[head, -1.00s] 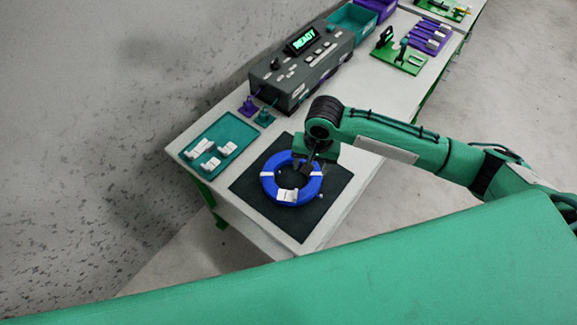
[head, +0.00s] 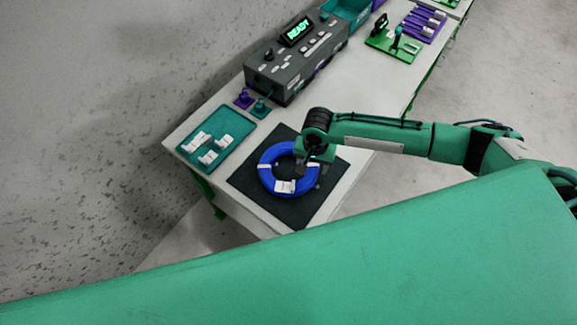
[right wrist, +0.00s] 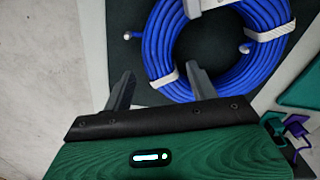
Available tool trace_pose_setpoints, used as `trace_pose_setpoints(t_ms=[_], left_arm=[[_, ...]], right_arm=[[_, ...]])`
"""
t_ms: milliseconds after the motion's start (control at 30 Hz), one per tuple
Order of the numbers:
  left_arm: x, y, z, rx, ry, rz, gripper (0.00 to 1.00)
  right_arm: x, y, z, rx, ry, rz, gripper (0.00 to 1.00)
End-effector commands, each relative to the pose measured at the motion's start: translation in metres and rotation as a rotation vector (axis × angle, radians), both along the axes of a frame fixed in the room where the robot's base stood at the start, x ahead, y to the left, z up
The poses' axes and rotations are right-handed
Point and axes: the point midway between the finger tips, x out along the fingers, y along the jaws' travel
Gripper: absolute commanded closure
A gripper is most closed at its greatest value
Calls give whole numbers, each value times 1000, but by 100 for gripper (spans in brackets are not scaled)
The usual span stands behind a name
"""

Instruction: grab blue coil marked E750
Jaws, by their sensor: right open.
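A blue coil of cable (head: 267,178) with white bands and a white tag lies flat on a dark square mat (head: 250,188). The tag's marking is too small to read. The coil also shows in the right wrist view (right wrist: 157,45), lying in front of my fingers. My right gripper (head: 312,168) is open and empty at the coil's right side. In the right wrist view (right wrist: 160,84) one fingertip overlaps the coil near its inner edge, and the other is outside the ring, over the mat's edge. Contact cannot be told. My left gripper is not in view.
A teal tray (head: 236,120) with several white parts is left of the mat. A dark control box reading READY (head: 290,72) stands behind, with small purple and teal pieces (head: 260,107) beside it. Green and purple fixtures (head: 393,44) are farther back.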

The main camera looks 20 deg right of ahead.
Motion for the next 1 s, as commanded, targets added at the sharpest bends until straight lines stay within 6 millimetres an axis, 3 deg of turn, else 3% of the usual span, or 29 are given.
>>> trace_pose_setpoints(t_ms=[100, 233, 533, 833, 1000], left_arm=[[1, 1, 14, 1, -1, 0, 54], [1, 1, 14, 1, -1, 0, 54], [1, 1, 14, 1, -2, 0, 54], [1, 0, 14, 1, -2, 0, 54], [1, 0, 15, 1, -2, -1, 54]], right_arm=[[-3, 2, -14, -2, 2, 0, 41], [-3, 1, -31, -3, 2, 0, 41], [-3, 2, -38, 0, 0, 1, 41], [-3, 2, -37, -1, 1, 1, 98], [-2, 2, -36, 1, -2, 1, 100]])
